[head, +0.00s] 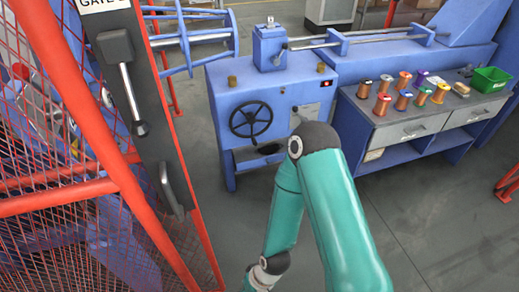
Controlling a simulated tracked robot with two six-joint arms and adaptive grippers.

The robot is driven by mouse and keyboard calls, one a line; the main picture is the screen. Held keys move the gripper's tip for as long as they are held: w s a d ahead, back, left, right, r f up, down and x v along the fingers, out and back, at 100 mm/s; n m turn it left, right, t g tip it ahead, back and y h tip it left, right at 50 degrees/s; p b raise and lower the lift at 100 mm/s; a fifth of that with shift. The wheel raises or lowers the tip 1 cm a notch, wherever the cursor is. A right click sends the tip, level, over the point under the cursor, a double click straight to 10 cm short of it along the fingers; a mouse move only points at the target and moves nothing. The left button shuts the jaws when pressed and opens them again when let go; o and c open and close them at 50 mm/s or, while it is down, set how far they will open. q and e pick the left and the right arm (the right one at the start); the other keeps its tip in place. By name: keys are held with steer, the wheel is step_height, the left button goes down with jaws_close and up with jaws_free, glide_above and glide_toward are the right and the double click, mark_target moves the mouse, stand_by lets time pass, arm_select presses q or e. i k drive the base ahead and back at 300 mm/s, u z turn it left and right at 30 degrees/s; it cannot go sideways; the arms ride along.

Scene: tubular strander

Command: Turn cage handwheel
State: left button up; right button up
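The black spoked handwheel (251,119) is on the front face of a blue machine cabinet (222,84), in the middle of the head view. It is in plain view and nothing touches it. My teal arm comes up from the bottom, with its elbow below and to the right of the wheel. A lower link of it runs down to the bottom edge, and no gripper fingers show there. Neither gripper is in the picture. Whether this arm is the left or the right one I cannot tell.
A red mesh gate (85,170) with a dark post and lever handle (128,88) stands close on the left. A blue workbench (400,132) with several coloured spools and a green bin (490,79) is on the right. Grey floor (430,215) lies open in front of it.

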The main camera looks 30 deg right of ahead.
mark_target(251, 118)
steer(key=u, duration=0.35)
steer(key=k, duration=0.2)
steer(key=z, duration=0.75)
steer(key=i, duration=0.1)
steer(key=u, duration=2.45)
steer(key=k, duration=0.75)
steer(key=z, duration=1.55)
steer(key=i, duration=1)
steer(key=z, duration=0.05)
